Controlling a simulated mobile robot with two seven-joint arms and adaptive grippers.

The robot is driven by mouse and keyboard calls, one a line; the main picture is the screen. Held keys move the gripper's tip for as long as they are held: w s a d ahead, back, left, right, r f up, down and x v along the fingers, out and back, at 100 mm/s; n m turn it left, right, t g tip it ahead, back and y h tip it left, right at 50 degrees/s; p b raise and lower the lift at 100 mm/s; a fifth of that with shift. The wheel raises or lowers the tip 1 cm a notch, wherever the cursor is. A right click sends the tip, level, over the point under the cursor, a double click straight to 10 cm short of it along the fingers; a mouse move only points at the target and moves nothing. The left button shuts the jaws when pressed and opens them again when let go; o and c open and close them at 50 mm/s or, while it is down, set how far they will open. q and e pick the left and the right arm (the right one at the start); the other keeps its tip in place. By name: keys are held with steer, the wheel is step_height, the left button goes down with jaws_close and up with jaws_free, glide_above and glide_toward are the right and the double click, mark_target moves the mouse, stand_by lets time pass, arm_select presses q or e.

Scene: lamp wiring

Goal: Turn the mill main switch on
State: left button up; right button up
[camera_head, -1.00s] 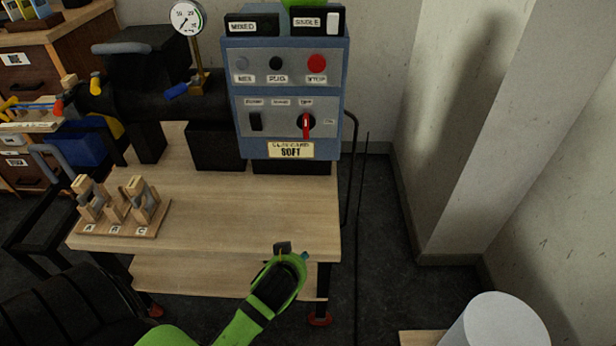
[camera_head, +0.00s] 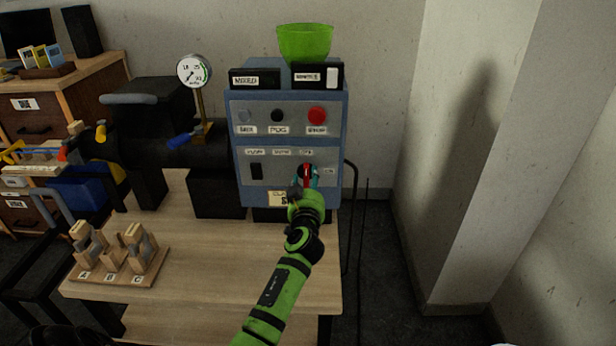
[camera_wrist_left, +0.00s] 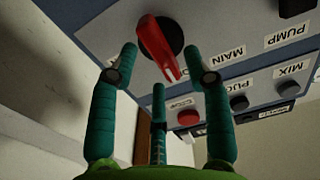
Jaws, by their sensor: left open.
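The mill's blue control panel (camera_head: 290,100) stands at the back of the wooden table. Its main switch is a red rotary handle (camera_wrist_left: 155,45) on a black round base, beside the label MAIN, upside down in the left wrist view. My left gripper (camera_wrist_left: 168,65) is open, with its teal fingers on either side of the handle and apart from each other. I cannot tell whether they touch it. In the head view the left gripper (camera_head: 306,185) partly covers the red switch (camera_head: 307,170). My right gripper is not in view.
A red stop button (camera_head: 317,115) and a black switch (camera_head: 256,171) are on the same panel. A green bowl (camera_head: 305,42) tops the machine. A wooden rack (camera_head: 120,268) labelled A, B, C stands on the table's left. Table centre is clear.

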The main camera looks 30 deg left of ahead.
arm_select(q)
steer(key=shift+x, duration=1.1)
jaws_close()
